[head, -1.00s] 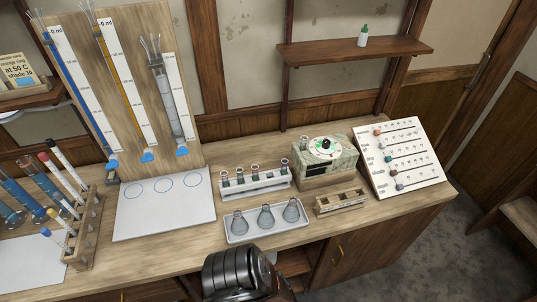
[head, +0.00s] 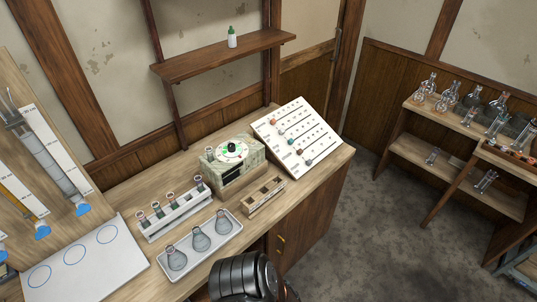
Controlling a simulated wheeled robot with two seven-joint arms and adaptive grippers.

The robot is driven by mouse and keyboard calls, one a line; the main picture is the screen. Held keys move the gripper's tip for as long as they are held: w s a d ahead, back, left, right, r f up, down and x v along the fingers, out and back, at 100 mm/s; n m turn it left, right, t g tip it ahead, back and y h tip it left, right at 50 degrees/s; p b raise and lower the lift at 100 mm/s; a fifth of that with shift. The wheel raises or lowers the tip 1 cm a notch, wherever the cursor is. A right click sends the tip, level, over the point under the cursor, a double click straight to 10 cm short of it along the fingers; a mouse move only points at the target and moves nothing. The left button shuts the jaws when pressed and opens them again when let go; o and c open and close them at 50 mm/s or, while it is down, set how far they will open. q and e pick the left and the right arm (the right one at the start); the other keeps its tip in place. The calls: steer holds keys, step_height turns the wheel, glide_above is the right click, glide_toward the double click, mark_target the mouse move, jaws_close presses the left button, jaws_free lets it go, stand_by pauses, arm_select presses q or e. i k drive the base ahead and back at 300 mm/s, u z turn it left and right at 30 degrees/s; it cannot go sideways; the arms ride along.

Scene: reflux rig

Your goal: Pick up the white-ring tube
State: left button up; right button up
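Several small glass tubes (head: 157,210) with dark contents stand upright in a white rack (head: 178,218) on the bench. Three stand together toward the left and one stands apart at the right end. The ring colours are too small to tell, so I cannot pick out the white-ring tube. Neither gripper's fingers show. A black ribbed part of my own body is at the bottom middle, in front of the bench.
A tray (head: 233,236) with three flasks lies in front of the rack. A green box with a dial (head: 230,172), a small wooden rack (head: 264,196) and a slider board (head: 292,150) are to the right. Glassware shelves (head: 455,180) stand across open floor.

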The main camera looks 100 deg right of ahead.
mark_target(209, 150)
steer(key=z, duration=2.2)
